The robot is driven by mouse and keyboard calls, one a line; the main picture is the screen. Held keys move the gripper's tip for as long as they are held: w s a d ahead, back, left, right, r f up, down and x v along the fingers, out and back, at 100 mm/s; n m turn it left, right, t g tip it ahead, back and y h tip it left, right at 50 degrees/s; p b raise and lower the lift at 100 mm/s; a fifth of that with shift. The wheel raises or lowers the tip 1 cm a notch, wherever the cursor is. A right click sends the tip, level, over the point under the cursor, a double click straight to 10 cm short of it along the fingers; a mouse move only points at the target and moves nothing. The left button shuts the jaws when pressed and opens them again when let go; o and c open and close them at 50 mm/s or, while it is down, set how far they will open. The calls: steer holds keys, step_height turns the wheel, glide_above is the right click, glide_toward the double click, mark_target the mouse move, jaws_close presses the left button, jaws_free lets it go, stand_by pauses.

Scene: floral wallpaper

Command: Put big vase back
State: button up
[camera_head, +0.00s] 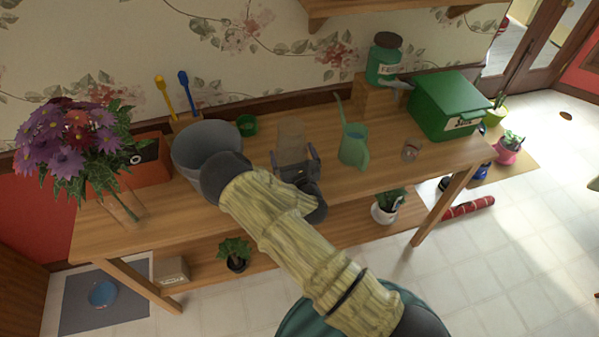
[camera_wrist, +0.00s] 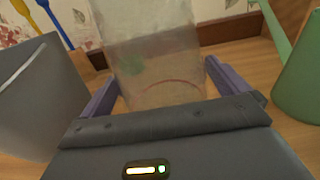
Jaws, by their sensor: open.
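A big clear glass vase (camera_head: 291,138) is upright over the middle of the wooden table (camera_head: 400,185); its lower part is hidden behind my gripper in the head view. In the wrist view the vase (camera_wrist: 155,50) is straight ahead, see-through with a faint brownish tint. My gripper (camera_head: 296,160) is open at the near side of the vase. In the wrist view the purple fingers of my gripper (camera_wrist: 162,88) are on the left and right of its lower part. I cannot tell whether they touch the glass.
A grey bucket (camera_head: 200,143) stands close on the left, and a green watering can (camera_head: 354,146) close on the right. Purple flowers (camera_head: 65,135) stand at the left end. A green box (camera_head: 445,105) and a small glass (camera_head: 411,150) are on the right. A wall shelf (camera_head: 380,8) is above.

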steer(key=b+v, duration=0.2)
steer(key=v, duration=0.8)
steer(key=shift+s+r, duration=0.1)
steer(key=shift+s, duration=0.25)
steer(key=shift+w, duration=0.15)
steer(key=d+m+g+h, duration=0.1)
steer(key=d+m+h, duration=0.1)
steer(key=m, duration=0.2)
steer(key=w+d+m+h, duration=0.1)
steer(key=d+m+h, duration=0.1)
steer(key=m, duration=0.2)
steer(key=w+d+m+g+h, duration=0.1)
steer(key=d+m+h, duration=0.1)
steer(key=d+m, duration=0.1)
steer(key=shift+f+m+g, duration=0.25)
steer(key=shift+m+g, duration=0.05)
steer(key=shift+m, duration=0.1)
steer(key=s+d+r+m+g, duration=0.3)
steer(key=s+r+m+g, duration=0.3)
steer(key=s+m, duration=0.3)
steer(key=s+d+r+m+g+y, duration=0.1)
steer(key=s+d+r+m+g, duration=0.3)
steer(key=m, duration=1.4)
steer(key=s+r+g, duration=0.2)
steer(key=s+r, duration=0.2)
steer(key=s, duration=0.1)
steer(key=shift+d, duration=0.3)
